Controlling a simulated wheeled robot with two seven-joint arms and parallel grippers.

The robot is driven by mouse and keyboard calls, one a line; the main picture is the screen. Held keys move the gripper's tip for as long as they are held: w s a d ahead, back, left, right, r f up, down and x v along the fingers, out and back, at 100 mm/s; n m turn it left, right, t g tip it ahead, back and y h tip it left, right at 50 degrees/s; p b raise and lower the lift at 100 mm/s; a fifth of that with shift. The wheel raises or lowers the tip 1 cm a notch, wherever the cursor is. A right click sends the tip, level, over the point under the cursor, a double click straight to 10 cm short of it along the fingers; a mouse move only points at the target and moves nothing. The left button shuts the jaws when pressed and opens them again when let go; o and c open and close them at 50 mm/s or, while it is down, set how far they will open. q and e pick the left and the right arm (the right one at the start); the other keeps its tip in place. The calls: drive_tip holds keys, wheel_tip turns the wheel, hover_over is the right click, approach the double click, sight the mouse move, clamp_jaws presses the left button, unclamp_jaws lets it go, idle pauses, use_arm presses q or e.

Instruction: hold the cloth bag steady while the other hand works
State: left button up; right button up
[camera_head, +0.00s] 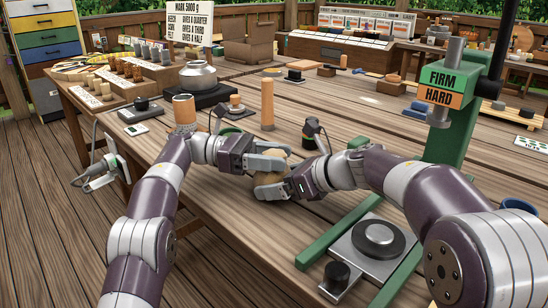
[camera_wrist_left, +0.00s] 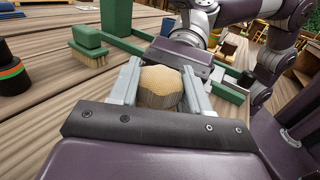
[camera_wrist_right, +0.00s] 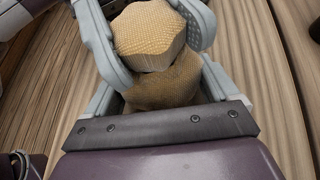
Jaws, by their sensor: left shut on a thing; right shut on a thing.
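The tan woven cloth bag (camera_head: 268,186) is between my two grippers above the near part of the wooden table. My left gripper (camera_head: 262,163) is shut on the bag from the left. In the left wrist view the bag (camera_wrist_left: 160,86) shows between the two grey fingers. My right gripper (camera_head: 290,186) is shut on the bag from the right, lower and closer to the front. In the right wrist view the bag (camera_wrist_right: 160,85) fills the space between the fingers, with a paler upper part and a darker lower part. The bag's underside is hidden.
A green press stand with a FIRM/HARD sign (camera_head: 440,88) and a round plate (camera_head: 378,238) stands at the right. A green-backed brush (camera_wrist_left: 88,44) lies near the bag. A wooden cylinder (camera_head: 267,104) and a silver pot (camera_head: 198,75) stand farther back. The middle table is mostly clear.

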use_arm(q)
drive_tip(key=shift+s+m+g, duration=0.2)
drive_tip(key=shift+m+g, duration=0.2)
drive_tip(key=shift+g, duration=0.2)
drive_tip(key=o, duration=0.7)
drive_tip(key=shift+w, duration=0.1)
